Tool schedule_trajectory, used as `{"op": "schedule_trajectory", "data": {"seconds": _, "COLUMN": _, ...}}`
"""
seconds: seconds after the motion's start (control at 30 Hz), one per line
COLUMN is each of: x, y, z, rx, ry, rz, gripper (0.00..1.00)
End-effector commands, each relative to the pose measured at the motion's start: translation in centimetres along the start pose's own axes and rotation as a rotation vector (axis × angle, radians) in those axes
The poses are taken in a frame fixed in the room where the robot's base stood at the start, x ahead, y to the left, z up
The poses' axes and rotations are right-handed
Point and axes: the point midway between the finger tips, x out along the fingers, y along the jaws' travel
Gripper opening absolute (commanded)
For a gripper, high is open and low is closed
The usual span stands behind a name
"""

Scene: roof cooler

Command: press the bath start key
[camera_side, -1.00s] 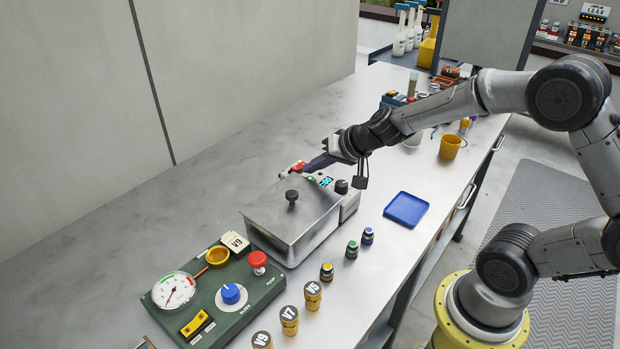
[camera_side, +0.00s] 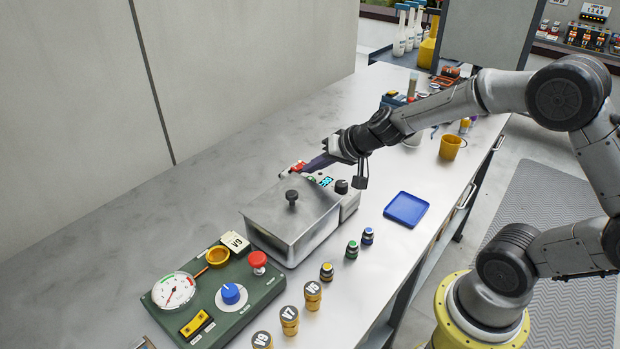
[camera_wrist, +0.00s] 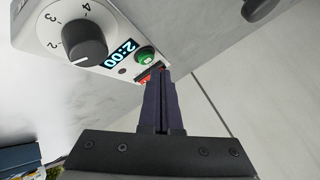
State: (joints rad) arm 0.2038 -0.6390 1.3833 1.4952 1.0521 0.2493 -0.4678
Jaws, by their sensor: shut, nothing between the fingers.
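My gripper (camera_wrist: 160,80) is shut and empty. Its fingertips are at the panel's edge, over the red part and just below the green key in the wrist view. They partly hide the red part. I cannot tell whether they touch it.
A green control box (camera_side: 240,298) with a gauge, blue knob and red button stands in front of the bath. A blue tray (camera_side: 407,209) lies to the right.

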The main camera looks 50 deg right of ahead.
Motion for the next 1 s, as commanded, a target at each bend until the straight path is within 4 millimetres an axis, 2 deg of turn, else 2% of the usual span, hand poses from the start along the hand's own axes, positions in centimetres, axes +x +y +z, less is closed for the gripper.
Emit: {"op": "schedule_trajectory", "data": {"seconds": 1.0, "x": 0.62, "y": 0.47, "z": 0.44, "rx": 0.0, "ry": 0.0, "rz": 0.0, "gripper": 0.0}}
